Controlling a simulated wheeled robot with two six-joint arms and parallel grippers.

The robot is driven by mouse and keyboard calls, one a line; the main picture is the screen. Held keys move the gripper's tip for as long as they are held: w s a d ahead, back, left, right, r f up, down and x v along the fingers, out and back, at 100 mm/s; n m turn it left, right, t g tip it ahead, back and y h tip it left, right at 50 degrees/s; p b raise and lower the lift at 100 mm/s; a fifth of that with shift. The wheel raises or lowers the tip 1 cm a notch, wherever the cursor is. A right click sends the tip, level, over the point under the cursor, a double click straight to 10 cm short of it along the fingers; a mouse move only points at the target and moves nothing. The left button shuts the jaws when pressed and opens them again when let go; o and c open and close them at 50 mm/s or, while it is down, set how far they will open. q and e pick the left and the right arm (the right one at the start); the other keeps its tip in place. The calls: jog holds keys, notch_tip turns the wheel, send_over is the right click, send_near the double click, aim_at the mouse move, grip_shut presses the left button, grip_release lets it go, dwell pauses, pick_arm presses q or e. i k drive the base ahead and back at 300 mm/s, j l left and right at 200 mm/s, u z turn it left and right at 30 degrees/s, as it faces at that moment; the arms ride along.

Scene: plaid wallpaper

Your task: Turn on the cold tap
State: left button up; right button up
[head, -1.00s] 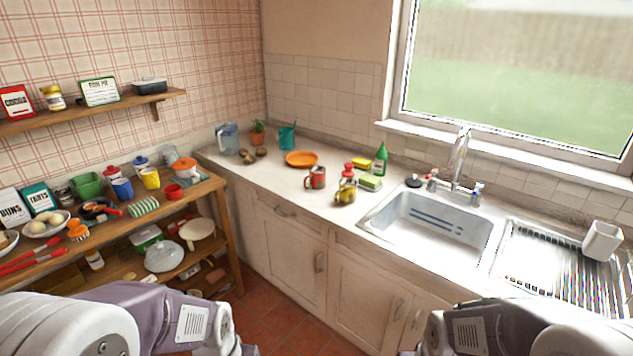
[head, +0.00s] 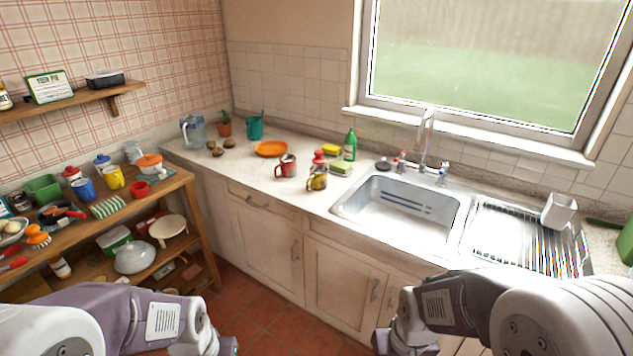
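The sink's tall chrome spout (head: 426,138) stands behind the basin (head: 402,207). A tap with a red mark (head: 401,161) is to the left of the spout. The cold tap, with a blue mark (head: 443,172), is to the right of it. No water stream is visible.
A drying rack (head: 515,237) with a white cup (head: 558,211) is right of the basin. A green bottle (head: 350,146), sponge (head: 341,170), red mug (head: 286,166) and jar (head: 317,178) stand left of it. Cupboards (head: 340,273) front the counter. Red floor is clear between shelf and cupboards.

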aim_at(445, 165)
jog(key=i+l, duration=0.2)
jog(key=i, duration=0.25)
jog(key=i+l+z, duration=0.1)
jog(key=i+l, duration=0.15)
jog(key=i, duration=0.15)
jog(key=i+l+z, duration=0.1)
jog(key=i, duration=0.35)
